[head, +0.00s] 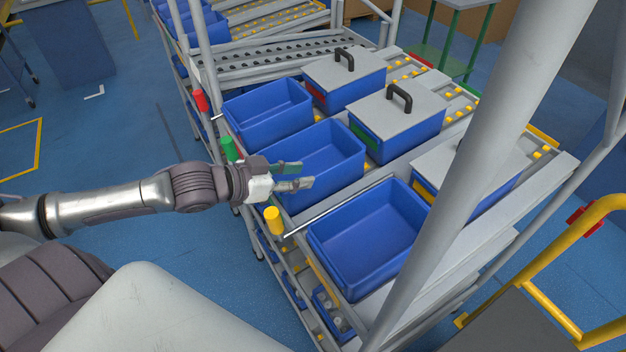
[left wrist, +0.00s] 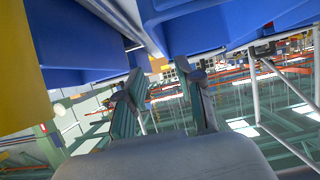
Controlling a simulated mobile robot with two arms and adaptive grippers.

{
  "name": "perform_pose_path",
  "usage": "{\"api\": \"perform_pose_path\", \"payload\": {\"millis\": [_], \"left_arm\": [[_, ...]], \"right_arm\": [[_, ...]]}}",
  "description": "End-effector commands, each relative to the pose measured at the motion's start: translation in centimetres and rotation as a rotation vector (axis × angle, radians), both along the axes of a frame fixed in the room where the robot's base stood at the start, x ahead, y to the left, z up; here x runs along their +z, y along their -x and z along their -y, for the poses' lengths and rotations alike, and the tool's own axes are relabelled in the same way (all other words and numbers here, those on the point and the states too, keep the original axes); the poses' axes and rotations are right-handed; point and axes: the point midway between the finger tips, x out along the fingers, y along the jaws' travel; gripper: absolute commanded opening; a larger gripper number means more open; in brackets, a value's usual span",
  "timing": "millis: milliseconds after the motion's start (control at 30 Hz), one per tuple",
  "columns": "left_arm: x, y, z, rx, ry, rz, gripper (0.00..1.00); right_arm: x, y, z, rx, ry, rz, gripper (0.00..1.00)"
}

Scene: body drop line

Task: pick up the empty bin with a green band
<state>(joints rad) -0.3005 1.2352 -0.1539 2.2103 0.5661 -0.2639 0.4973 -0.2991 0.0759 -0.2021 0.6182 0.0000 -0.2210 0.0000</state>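Three open blue bins stand in a row on the sloped rack. The middle bin (head: 325,145) looks empty and lines up with a green cylinder (head: 229,149); I cannot see a green band on its own wall. My left gripper (head: 304,174) overlaps its near side in the head view, fingers apart, with nothing between them. In the left wrist view the two fingers (left wrist: 165,100) are also spread, with blue bin surfaces (left wrist: 195,25) above them; contact cannot be told. My right gripper is not in view.
Empty-looking bins stand at far left (head: 268,115) and near right (head: 370,235). Behind are lidded bins with red (head: 350,92), green (head: 400,140) and yellow bands (head: 490,185). A yellow cylinder (head: 273,220) and a grey post (head: 470,150) stand close by.

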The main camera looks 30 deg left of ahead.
Motion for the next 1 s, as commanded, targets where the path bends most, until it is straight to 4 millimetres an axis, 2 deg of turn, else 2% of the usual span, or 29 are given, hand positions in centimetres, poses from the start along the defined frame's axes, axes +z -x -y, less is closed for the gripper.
{"api": "perform_pose_path", "payload": {"millis": [33, 267, 567, 800, 1000], "left_arm": [[-0.9, -0.5, 0.3, -0.002, -0.001, 0.007, 0.36], [-1.1, -2.1, 1.1, 0.003, 0.002, 0.005, 0.36], [-1.5, -2.9, 1.6, 0.001, 0.0, 0.002, 0.36], [-2.6, -5.2, 2.4, 0.001, 0.003, 0.004, 0.36], [-3.3, -6.7, 3.3, 0.0, 0.002, 0.003, 0.36]], "right_arm": [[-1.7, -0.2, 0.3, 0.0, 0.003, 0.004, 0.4], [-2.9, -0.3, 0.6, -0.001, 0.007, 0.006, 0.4], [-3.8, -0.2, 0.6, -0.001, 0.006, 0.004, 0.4], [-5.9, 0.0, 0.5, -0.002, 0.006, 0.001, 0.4], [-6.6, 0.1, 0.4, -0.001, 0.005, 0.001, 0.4]]}}
